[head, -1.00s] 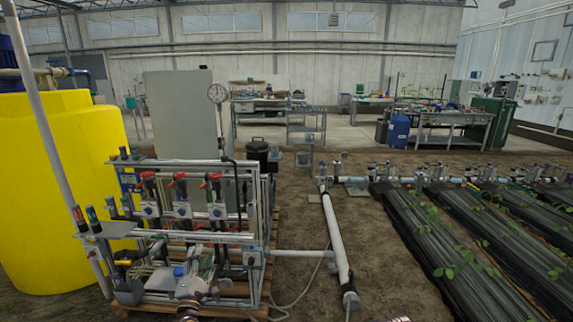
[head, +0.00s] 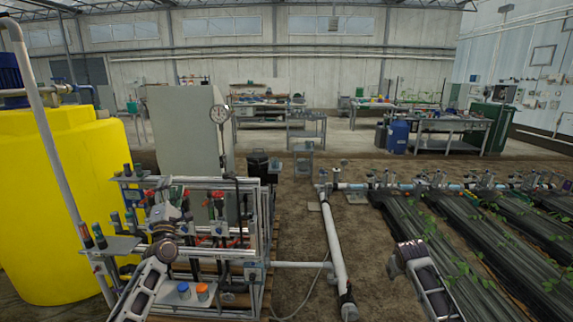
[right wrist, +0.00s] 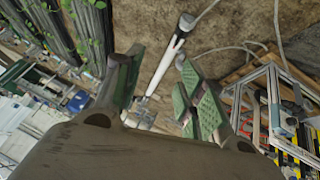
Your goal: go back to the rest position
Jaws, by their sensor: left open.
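My left arm (head: 143,285) rises from the lower left in the head view. Its gripper (head: 168,198) is open in front of the pipe skid (head: 262,225), and I see nothing held in it. The valves behind partly hide its outline, and I cannot tell whether it touches them. My right arm (head: 428,285) shows at the lower right in the head view, over the soil beside the planted rows. In the right wrist view my right gripper (right wrist: 158,68) is open, with green finger pads apart and nothing between them.
A yellow tank (head: 50,200) stands left of the skid. A white pipe (head: 335,245) runs along the soil between skid and black-covered rows (head: 445,240). Two small capped bottles, blue (head: 183,290) and orange (head: 202,292), stand at the skid's front. Benches are far back.

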